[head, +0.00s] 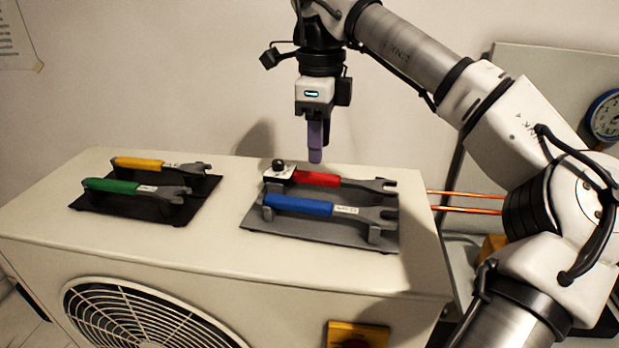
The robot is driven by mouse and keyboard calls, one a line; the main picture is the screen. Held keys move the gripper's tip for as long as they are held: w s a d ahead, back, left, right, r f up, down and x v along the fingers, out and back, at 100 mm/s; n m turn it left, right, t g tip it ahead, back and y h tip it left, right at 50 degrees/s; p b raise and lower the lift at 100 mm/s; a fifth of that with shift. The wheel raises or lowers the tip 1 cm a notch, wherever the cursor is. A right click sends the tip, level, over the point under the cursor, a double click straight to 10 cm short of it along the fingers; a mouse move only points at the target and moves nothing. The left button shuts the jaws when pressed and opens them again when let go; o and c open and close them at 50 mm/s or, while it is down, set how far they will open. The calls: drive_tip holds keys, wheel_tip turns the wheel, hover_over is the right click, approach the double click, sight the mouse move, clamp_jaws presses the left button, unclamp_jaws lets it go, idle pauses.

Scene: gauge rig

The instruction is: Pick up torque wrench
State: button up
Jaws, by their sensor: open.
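Two wrench racks sit on top of a cream outdoor air-conditioning unit. The right grey rack (258,222) holds a red-handled wrench (318,178) behind a blue-handled wrench (300,205), both with jaws to the right. The left black rack (130,208) holds a yellow-handled wrench (140,163) behind a green-handled wrench (115,186). I cannot tell which is the torque wrench. My gripper (315,155) points down with purple fingers, empty, near the red handle in the picture and apparently above it. It is seen side-on, so the gap between its fingers is hidden.
A white block with a black knob (279,168) stands at the red handle's left end. Copper pipes (466,202) leave the unit's right side. A wall stands behind, and a round gauge (605,116) is at the far right. The unit top (225,243) is clear between the racks.

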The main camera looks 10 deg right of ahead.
sight(317, 174)
drive_tip(key=shift+a+f+p, duration=0.15)
drive_tip(key=shift+f+p, duration=0.6)
drive_tip(key=shift+f, duration=1.95)
clamp_jaws()
